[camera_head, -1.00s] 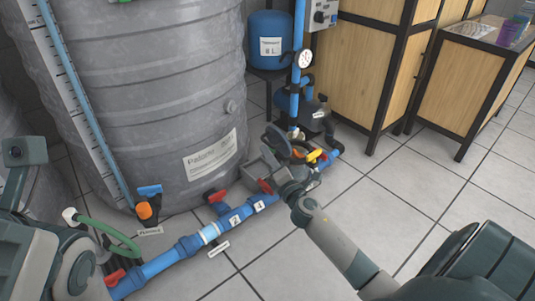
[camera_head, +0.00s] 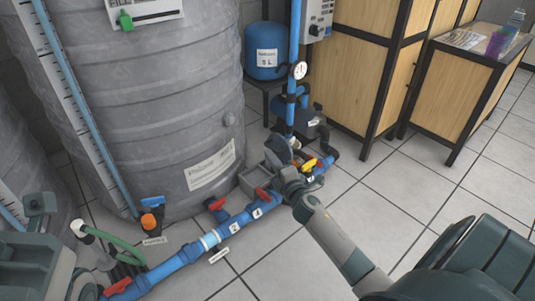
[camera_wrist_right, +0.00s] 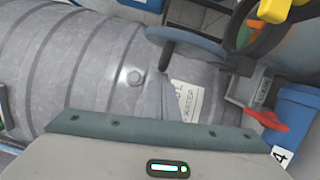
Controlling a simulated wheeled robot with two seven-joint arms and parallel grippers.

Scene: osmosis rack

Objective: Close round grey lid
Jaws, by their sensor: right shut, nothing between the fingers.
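The round grey lid (camera_head: 279,151) stands raised and tilted above the pipework beside the big grey tank in the head view. My right gripper (camera_head: 284,172) is at the pipework, just below and in front of the lid, and partly covers it. The gripper is shut with nothing in it. Whether it touches the lid cannot be told.
Blue pipe (camera_head: 190,254) with red valve handles (camera_head: 262,194) runs along the floor before the tank (camera_head: 150,100). A yellow handle (camera_head: 309,166) sits close to my right gripper. Wooden cabinets (camera_head: 360,65) stand behind. Tiled floor at right is partly free.

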